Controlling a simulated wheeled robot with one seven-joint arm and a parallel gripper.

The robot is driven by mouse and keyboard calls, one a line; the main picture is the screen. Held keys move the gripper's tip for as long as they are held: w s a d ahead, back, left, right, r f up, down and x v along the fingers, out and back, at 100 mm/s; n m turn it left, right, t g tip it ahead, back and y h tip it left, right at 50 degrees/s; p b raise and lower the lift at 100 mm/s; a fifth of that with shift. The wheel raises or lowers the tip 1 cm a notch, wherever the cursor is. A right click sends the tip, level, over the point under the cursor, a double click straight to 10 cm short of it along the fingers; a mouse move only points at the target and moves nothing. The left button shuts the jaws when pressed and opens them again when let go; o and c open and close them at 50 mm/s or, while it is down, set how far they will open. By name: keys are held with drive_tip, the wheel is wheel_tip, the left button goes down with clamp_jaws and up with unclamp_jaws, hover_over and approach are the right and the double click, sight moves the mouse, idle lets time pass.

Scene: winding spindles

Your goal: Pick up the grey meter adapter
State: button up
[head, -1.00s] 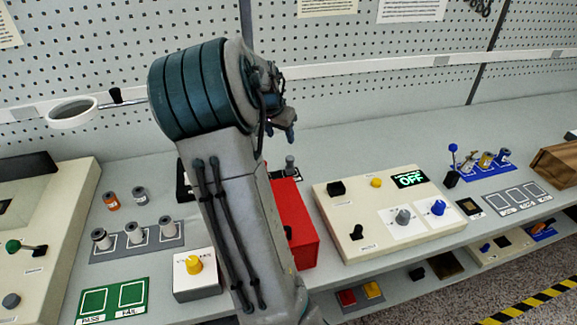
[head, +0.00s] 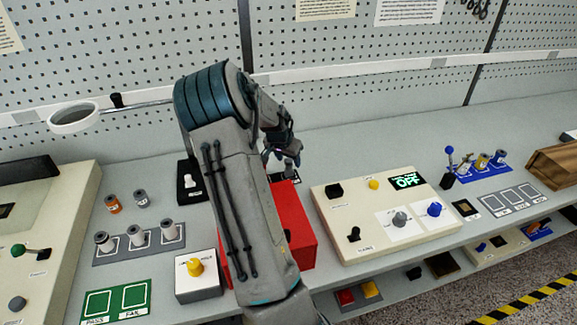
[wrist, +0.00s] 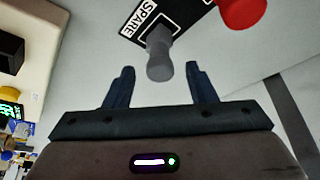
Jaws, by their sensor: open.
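A grey adapter (wrist: 159,55) with a rounded end stands on a black mat marked SPARE (wrist: 146,20) in the wrist view. In the head view the grey adapter (head: 290,168) shows small behind the red box, on the black mat (head: 287,177). My gripper (wrist: 160,69) is open. In the wrist view its two fingertips lie to either side of the adapter, with space between; I cannot tell how far away it is. In the head view my gripper (head: 280,157) is close by the adapter and partly covers that area.
A red box (head: 294,225) stands in front of the mat, partly behind my arm. A beige panel (head: 350,205) with knobs and an OFF display is to the right. A black base (head: 188,190) with a white switch and several grey spools (head: 136,236) are to the left.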

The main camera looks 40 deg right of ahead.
drive_tip(key=shift+x, duration=0.85)
drive_tip(key=c, duration=1.1)
drive_tip(key=shift+o, duration=0.2)
